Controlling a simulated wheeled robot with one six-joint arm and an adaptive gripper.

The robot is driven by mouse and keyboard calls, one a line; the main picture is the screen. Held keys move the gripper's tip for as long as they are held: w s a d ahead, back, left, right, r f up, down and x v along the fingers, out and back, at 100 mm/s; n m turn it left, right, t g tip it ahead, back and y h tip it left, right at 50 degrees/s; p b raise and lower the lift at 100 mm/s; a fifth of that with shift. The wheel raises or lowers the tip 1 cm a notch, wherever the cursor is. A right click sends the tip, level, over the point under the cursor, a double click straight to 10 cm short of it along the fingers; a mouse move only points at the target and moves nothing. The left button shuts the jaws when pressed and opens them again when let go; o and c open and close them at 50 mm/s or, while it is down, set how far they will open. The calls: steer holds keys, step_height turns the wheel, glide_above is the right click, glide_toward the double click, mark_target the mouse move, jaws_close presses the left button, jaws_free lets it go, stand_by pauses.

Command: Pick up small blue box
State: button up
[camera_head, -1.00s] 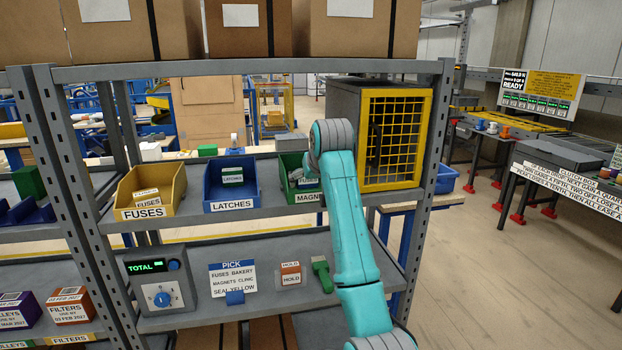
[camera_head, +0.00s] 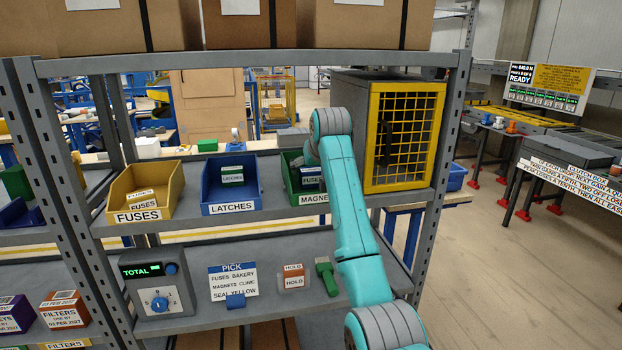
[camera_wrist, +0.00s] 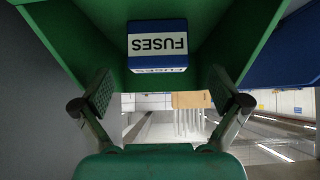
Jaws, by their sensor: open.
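A small blue and white box labelled FUSES (camera_wrist: 157,46) lies inside the green bin (camera_wrist: 75,28), its lettering upside down in the wrist view. In the head view, the box (camera_head: 312,179) shows in the green bin (camera_head: 309,198), whose label is partly hidden by my arm and reads "MAGNE". My gripper (camera_wrist: 160,92) is open and empty, its two fingers spread on either side below the box in the wrist picture and apart from it. In the head view my gripper is hidden behind my arm.
A blue LATCHES bin (camera_head: 229,208) and a yellow FUSES bin (camera_head: 137,214) stand left of the green bin. A cabinet with a yellow mesh door (camera_head: 405,137) stands close on the right. Cardboard boxes (camera_head: 360,24) sit on the shelf above.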

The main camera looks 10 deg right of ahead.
mark_target(311, 176)
steer(key=shift+x, duration=2.6)
steer(key=shift+s+d+f, duration=0.1)
steer(key=shift+s, duration=0.05)
steer(key=c, duration=1.2)
